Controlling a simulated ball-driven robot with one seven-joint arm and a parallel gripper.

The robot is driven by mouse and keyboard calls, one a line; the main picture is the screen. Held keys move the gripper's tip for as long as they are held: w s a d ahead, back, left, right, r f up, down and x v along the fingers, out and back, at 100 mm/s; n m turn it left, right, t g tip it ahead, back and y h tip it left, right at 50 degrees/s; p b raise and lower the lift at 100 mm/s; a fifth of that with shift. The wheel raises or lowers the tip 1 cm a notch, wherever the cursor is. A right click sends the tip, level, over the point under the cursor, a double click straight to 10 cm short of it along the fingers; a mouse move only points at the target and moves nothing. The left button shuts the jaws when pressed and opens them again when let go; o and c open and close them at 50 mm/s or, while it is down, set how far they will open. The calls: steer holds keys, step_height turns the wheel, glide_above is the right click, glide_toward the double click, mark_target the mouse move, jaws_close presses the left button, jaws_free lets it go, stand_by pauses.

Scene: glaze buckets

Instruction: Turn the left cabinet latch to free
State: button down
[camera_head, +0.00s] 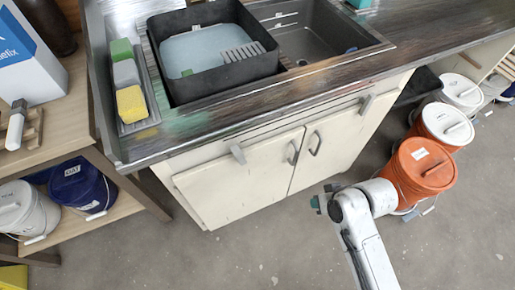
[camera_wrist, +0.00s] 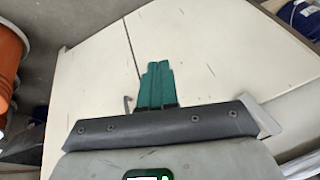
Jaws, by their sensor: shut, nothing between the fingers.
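The left cabinet latch (camera_head: 238,154) is a small grey tab at the top edge of the left cream door (camera_head: 235,185). It slants down to the right in the head view. A pale grey piece at the right of the wrist view (camera_wrist: 265,118) looks like this latch, partly behind my gripper's dark body. My gripper (camera_head: 321,203) is in front of the right door, below and to the right of the latch, and apart from it. Its green fingers (camera_wrist: 157,85) are closed together and empty, pointing toward the doors near the seam.
The right latch (camera_head: 365,104) and two bar handles (camera_head: 293,153) (camera_head: 316,143) are on the cabinet front. The counter edge (camera_head: 270,112) overhangs the doors. Orange buckets (camera_head: 424,166) stand at the right, a wooden shelf (camera_head: 110,170) at the left. The floor before the left door is clear.

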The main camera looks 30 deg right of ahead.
mark_target(239, 155)
steer(key=w+r+m+t+y, duration=0.5)
steer(key=w+r+t+y, duration=0.35)
steer(key=w+r, duration=0.3)
steer(key=w+a+f+p, duration=0.1)
steer(key=w+a+f, duration=0.1)
steer(key=w+a, duration=0.6)
steer(key=shift+a+f+g+y+p, duration=0.25)
steer(key=shift+a+g+y+p, duration=0.15)
steer(key=shift+a, duration=1.05)
steer(key=shift+w+r+h, duration=0.1)
steer(key=shift+h, duration=0.15)
